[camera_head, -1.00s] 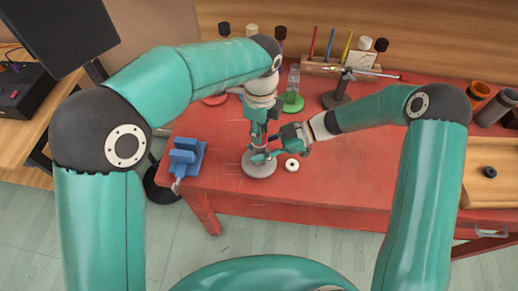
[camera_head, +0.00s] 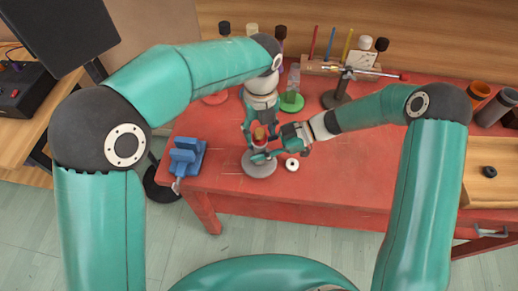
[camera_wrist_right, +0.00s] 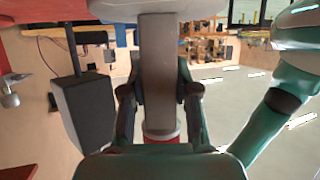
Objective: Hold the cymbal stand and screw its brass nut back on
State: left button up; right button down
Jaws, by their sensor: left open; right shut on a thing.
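The cymbal stand has a round grey base (camera_head: 259,168) on the red table and an upright post. Its grey post (camera_wrist_right: 157,70) fills the middle of the right wrist view, with a red band near its end. My right gripper (camera_head: 263,152) is shut on the post from the right; in the right wrist view its fingers (camera_wrist_right: 160,100) lie on both sides of it. The brass nut (camera_head: 259,133) shows at the top of the post. My left gripper (camera_head: 259,121) is above it, pointing down, with its fingers spread. The thread is too small to see.
A white ring (camera_head: 292,164) lies right of the base. A blue vise (camera_head: 186,157) is at the table's left edge. A green-based item (camera_head: 291,103) and a dark stand (camera_head: 336,98) are behind. The table (camera_head: 340,165) is clear at front right.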

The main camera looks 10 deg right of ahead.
aim_at(260, 131)
pick_arm(q)
jog(key=shift+r, duration=2.25)
jog(key=shift+c, duration=0.5)
